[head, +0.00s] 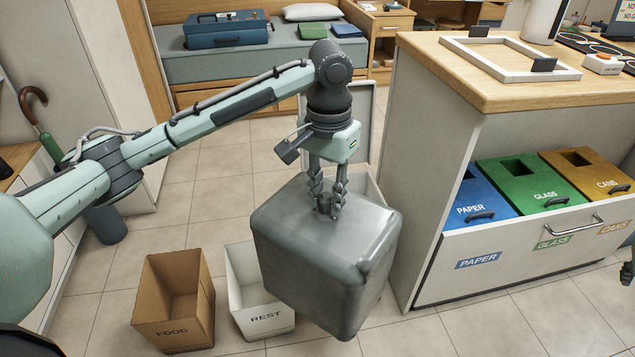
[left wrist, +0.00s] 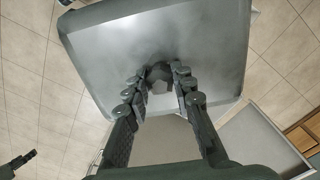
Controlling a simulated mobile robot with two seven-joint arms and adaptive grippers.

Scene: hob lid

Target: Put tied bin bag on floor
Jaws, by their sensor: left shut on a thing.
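The tied bin bag (head: 325,262) is a grey, boxy bundle with rounded edges and a small knot on top. It hangs tilted in the middle of the head view, in front of the counter unit's left side. My left gripper (head: 327,205) is shut on the knot from above. In the left wrist view the bag (left wrist: 205,40) fills the upper middle, with the knot between the fingers (left wrist: 160,80). The tiled floor (head: 120,290) shows around the bag; the gap beneath it is hard to judge. A dark part at the head view's right edge may be my right gripper (head: 627,272).
A brown FOOD box (head: 175,330) and a white REST bin (head: 245,310) stand on the floor, left of the bag. A pale open container (head: 362,125) stands behind it. The counter unit's pulled-out drawer (head: 500,270) holds PAPER, GLASS and CANS bins. Floor is clear at front right.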

